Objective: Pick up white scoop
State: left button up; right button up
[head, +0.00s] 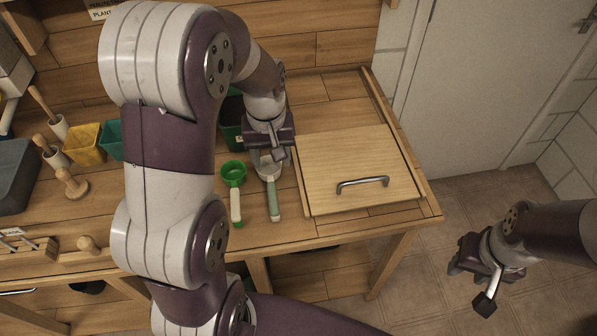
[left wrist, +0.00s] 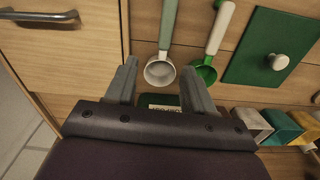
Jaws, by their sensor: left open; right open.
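The white scoop (head: 273,200) lies on the bench, with a pale green handle toward the front edge. Its bowl is partly covered by my left gripper (head: 267,150) in the head view. In the left wrist view the white bowl (left wrist: 159,73) shows between the open, empty fingers of my left gripper (left wrist: 160,68). I cannot tell how high the fingers are above it. My right gripper (head: 478,281) is open and empty, off to the right, over the floor.
A green scoop (head: 233,173) with a cream handle lies just left of the white scoop. A wooden panel (head: 335,160) with a metal handle is on the right. A dark green container (head: 232,120) stands behind. A green board with a knob (left wrist: 262,48) shows in the left wrist view.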

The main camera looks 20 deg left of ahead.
pick_arm(q)
send_over(272, 190)
jog(key=shift+n, duration=0.4)
jog(key=f, duration=0.5)
jog(key=shift+s+a, duration=0.2)
jog(key=shift+a, duration=0.2)
jog(key=f, duration=0.6)
jog(key=shift+d+f, duration=0.25)
jog(key=shift+d, duration=0.15)
jog(key=shift+w+f, duration=0.15)
jog(key=shift+f, duration=0.35)
grip_shut()
